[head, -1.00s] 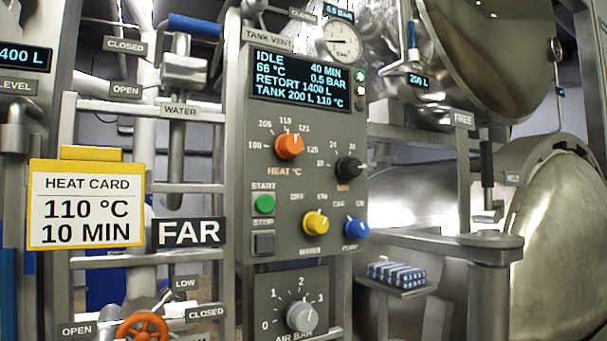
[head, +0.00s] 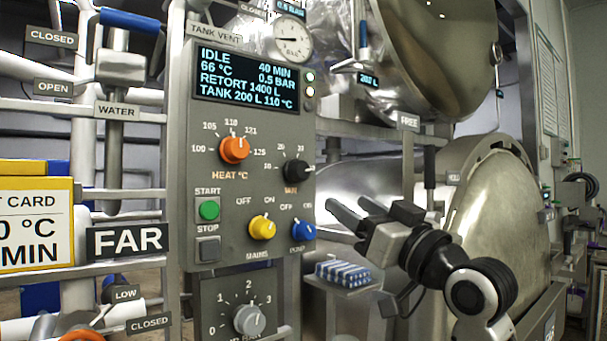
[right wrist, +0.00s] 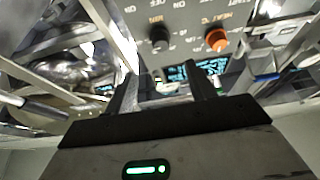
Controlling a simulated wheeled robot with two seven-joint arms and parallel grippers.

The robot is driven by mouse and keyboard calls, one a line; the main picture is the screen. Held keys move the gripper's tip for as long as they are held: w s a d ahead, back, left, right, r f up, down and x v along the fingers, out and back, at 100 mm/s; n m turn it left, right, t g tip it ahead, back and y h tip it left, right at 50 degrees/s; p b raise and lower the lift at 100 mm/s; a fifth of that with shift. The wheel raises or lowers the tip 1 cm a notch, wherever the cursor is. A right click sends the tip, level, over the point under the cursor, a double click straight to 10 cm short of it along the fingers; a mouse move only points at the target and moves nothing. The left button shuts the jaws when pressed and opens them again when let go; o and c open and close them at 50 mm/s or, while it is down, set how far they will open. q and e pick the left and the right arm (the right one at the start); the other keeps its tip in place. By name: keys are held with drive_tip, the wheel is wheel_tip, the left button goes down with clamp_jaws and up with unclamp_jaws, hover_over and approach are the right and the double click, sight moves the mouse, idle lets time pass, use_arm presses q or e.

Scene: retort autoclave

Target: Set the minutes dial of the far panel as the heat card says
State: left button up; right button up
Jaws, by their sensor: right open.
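The black minutes dial (head: 297,172) sits on the grey far panel (head: 205,120), right of the orange heat dial (head: 235,150); its pointer seems to point right. The display (head: 246,77) reads IDLE, 66 °C, 40 MIN, 0.5 BAR. The yellow-edged heat card (head: 35,225) is cut off at left; the earlier head frame shows 110 °C, 10 MIN. My right gripper (head: 347,202) is open and empty, right of and below the minutes dial, apart from it. In the right wrist view the minutes dial (right wrist: 160,40) lies beyond the fingertips. My left gripper is out of view.
Below the dials are a green start button (head: 208,210), a yellow mains knob (head: 262,227) and a blue pump knob (head: 302,231). An air knob (head: 249,320) sits on a lower plate. A striped cloth (head: 343,273) lies on a small shelf near my right gripper. Steel vessels stand behind.

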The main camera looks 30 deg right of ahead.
sight(304, 175)
drive_tip(key=p+x, duration=0.4)
drive_tip(key=x, duration=0.9)
drive_tip(key=shift+a, duration=0.1)
drive_tip(key=shift+w+r, duration=0.1)
drive_tip(key=shift+w, duration=0.4)
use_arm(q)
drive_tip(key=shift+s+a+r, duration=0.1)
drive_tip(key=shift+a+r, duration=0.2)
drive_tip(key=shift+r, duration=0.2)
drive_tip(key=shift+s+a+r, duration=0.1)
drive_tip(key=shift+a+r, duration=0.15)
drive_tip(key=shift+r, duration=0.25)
use_arm(e)
drive_tip(key=c, duration=1)
